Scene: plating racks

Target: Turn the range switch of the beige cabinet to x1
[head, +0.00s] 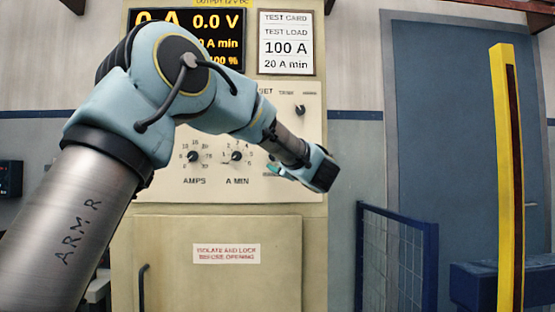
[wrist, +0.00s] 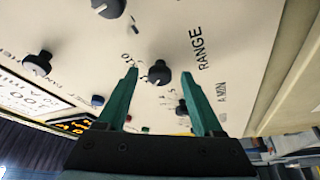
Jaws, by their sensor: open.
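The beige cabinet (head: 225,225) fills the middle of the head view, with a panel of dials and displays. In the wrist view a round black switch (wrist: 158,72) sits beside the printed word RANGE, with small markings around it; its pointer direction is too small to read surely. My gripper (wrist: 159,74) is open, its two teal fingers pointing at the panel with the range switch between their tips in the picture. I cannot tell whether they touch it. In the head view my gripper (head: 276,170) is in front of the panel's lower right, and the range switch is hidden.
The AMPS knob (head: 192,156) and A MIN knob (head: 237,156) are left of my gripper; a small trim knob (head: 300,110) is above it. A yellow post (head: 507,180) and a blue mesh barrier (head: 395,255) stand at the right, before a blue door (head: 450,130).

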